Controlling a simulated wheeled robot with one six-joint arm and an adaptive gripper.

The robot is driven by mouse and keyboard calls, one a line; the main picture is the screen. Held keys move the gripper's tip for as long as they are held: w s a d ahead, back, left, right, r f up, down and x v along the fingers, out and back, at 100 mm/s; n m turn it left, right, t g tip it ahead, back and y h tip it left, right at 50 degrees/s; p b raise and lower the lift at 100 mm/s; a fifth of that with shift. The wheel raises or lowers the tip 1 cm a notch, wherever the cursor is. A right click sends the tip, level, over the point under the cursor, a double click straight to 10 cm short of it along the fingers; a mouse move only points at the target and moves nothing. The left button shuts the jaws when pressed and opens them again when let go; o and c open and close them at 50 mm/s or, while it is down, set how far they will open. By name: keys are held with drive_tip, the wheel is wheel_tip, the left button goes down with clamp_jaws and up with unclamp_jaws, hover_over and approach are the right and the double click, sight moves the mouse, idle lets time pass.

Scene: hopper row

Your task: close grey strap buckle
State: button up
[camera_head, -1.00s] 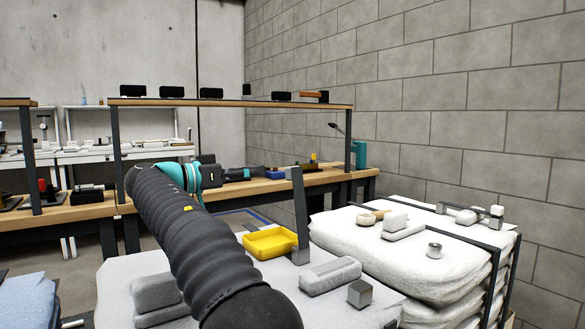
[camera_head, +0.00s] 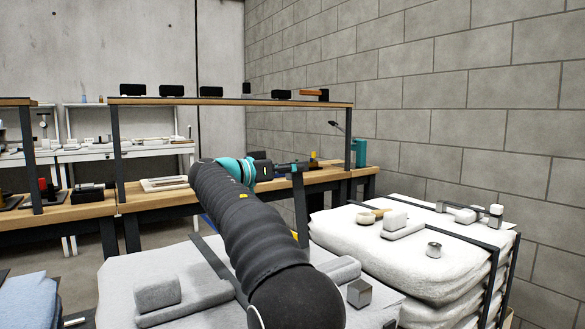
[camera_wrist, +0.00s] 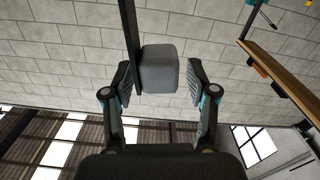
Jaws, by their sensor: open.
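A dark upright bar (camera_head: 300,205) rises from the near white sack, and its top end is beside my gripper (camera_head: 290,168). In the wrist view a grey block (camera_wrist: 158,70) sits against a dark bar (camera_wrist: 131,30), between the fingertips of my gripper (camera_wrist: 160,84). The fingers are open on either side of the block, with a gap visible on the right. I cannot tell if the left finger touches.
Another grey block (camera_head: 158,291) sits on a flat base at left. A wooden bench (camera_head: 165,200) stands behind. A yellow tray is mostly hidden behind my arm.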

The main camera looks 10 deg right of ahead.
clamp_jaws()
drive_tip(key=shift+s, duration=0.1)
drive_tip(key=shift+s+d+f+b, duration=0.1)
drive_tip(key=shift+s+f+b, duration=0.1)
drive_tip(key=shift+b, duration=0.5)
drive_tip(key=s+d+m+b, duration=0.3)
drive_tip(key=s+m+b, duration=0.2)
drive_tip(key=s+b, duration=0.3)
drive_tip(key=b, duration=0.2)
drive_tip(key=shift+d+r+b, duration=0.2)
drive_tip(key=shift+r+b, duration=0.15)
